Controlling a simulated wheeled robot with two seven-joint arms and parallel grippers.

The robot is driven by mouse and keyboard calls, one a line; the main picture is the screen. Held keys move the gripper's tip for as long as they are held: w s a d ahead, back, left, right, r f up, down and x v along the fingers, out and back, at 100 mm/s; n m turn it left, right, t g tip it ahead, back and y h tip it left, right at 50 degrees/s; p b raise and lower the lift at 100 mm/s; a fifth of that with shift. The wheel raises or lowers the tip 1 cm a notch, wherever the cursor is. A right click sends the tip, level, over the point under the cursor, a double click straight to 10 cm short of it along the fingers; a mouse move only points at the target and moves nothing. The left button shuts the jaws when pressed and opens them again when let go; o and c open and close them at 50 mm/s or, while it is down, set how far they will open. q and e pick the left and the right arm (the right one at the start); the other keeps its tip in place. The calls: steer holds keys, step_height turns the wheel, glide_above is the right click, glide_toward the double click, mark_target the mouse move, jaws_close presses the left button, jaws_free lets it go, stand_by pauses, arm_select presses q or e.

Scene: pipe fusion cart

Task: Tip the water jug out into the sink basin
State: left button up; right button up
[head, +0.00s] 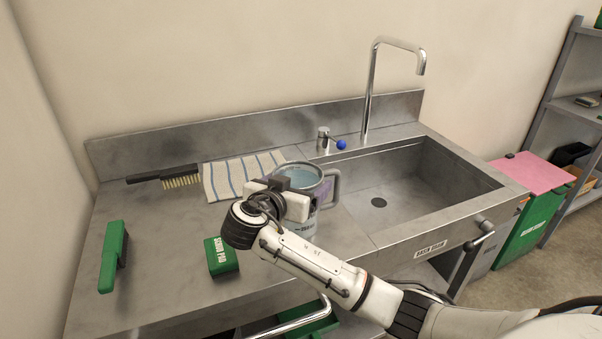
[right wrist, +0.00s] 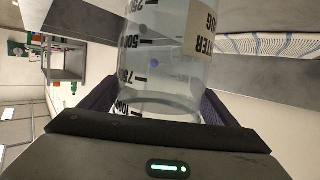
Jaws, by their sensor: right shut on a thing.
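The water jug (head: 302,178) is a clear container with a grey handle on its right side. It stands upright on the steel counter, or very close above it, just left of the sink basin (head: 408,200). My right gripper (head: 296,190) is shut on the jug and hides much of its front. In the right wrist view, the jug's clear wall (right wrist: 165,60) with black volume marks and a label sits between the dark finger pads. The basin looks empty, with a dark drain in its floor. My left gripper is not in view.
A tall tap (head: 372,85) rises behind the basin, beside a blue-knobbed lever (head: 341,144).

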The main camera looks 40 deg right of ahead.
steer(key=o, duration=2.1)
steer(key=shift+f, duration=0.15)
steer(key=b+v, duration=0.2)
steer(key=v, duration=0.8)
steer(key=shift+s+a, duration=0.1)
steer(key=shift+s, duration=0.1)
